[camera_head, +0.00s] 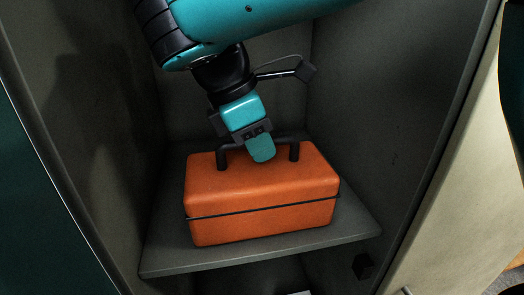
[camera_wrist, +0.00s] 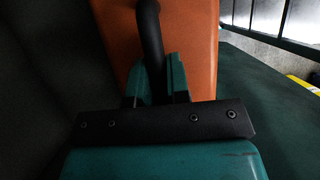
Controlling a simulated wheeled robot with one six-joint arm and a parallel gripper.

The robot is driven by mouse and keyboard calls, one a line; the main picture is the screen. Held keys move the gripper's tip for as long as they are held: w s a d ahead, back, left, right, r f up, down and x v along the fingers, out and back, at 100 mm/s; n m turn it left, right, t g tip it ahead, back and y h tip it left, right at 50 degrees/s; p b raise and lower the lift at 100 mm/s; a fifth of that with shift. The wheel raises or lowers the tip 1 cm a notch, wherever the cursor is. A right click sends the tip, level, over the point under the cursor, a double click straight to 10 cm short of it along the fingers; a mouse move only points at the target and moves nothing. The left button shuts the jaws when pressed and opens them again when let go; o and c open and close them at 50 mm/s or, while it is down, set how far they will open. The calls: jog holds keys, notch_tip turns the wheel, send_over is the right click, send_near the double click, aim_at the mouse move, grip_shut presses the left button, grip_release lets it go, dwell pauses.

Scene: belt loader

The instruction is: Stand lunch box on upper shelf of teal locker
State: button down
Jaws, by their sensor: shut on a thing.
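The orange lunch box (camera_head: 262,192) is upright on the grey upper shelf (camera_head: 250,250) inside the locker. Its base appears to touch the shelf, a little behind the front edge. My gripper (camera_head: 260,148) comes down from above and is shut on the black handle (camera_head: 288,143) on the lid. In the wrist view the handle (camera_wrist: 150,40) runs between the teal fingers (camera_wrist: 158,80), with the orange lunch box (camera_wrist: 195,45) behind it. The fingers hide part of the handle.
Grey locker walls stand close on the left (camera_head: 95,130) and right (camera_head: 390,110). A teal panel (camera_head: 40,210) is at the far left and a cream panel (camera_head: 470,190) at the right.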

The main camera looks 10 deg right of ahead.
jog(key=c, duration=1.1)
grip_release()
